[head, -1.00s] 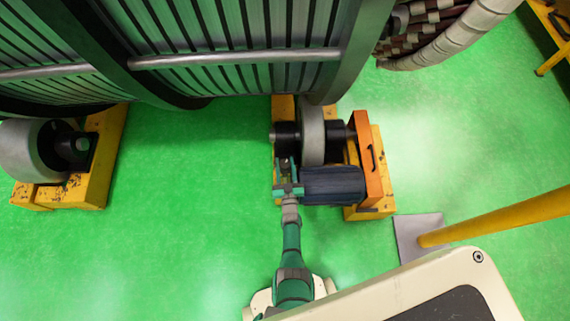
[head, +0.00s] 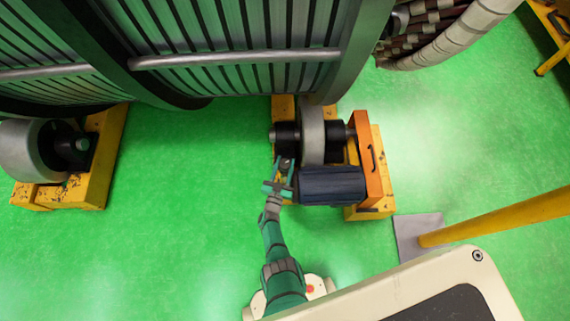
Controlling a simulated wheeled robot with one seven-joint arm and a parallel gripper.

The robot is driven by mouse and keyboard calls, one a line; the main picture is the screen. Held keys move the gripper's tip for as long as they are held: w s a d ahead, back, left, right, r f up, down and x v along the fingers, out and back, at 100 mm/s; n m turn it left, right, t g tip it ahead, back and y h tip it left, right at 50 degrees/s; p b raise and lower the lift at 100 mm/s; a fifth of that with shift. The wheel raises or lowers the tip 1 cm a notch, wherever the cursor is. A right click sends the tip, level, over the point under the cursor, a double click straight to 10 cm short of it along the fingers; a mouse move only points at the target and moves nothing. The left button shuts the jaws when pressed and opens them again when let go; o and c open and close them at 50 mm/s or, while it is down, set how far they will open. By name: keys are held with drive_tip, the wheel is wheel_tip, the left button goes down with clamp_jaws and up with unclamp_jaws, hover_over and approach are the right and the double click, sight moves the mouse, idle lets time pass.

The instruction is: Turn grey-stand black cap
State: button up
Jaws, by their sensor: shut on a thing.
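My gripper (head: 284,168) is at the left end of the dark motor-like cylinder (head: 331,186) on the near side of a roller stand. It is shut on a small dark part that I take for the black cap (head: 286,161). My gripper covers much of the cap, so its shape and angle are hard to tell. The stand (head: 354,178) looks yellow and orange, not grey, with a grey roller (head: 312,135) on a black shaft.
The large ribbed stator (head: 240,65) hangs over the rollers at the top. Another yellow stand (head: 98,165) with a roller is at the left. A yellow post on a grey floor plate (head: 408,236) stands at the right. Green floor between the stands is clear.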

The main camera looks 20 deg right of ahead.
drive_tip(key=shift+w, duration=0.1)
idle(0.3)
drive_tip(key=o, duration=1)
drive_tip(key=shift+o, duration=0.2)
drive_tip(key=v, duration=1)
drive_tip(key=shift+s+a, duration=0.15)
drive_tip(key=shift+s, duration=0.2)
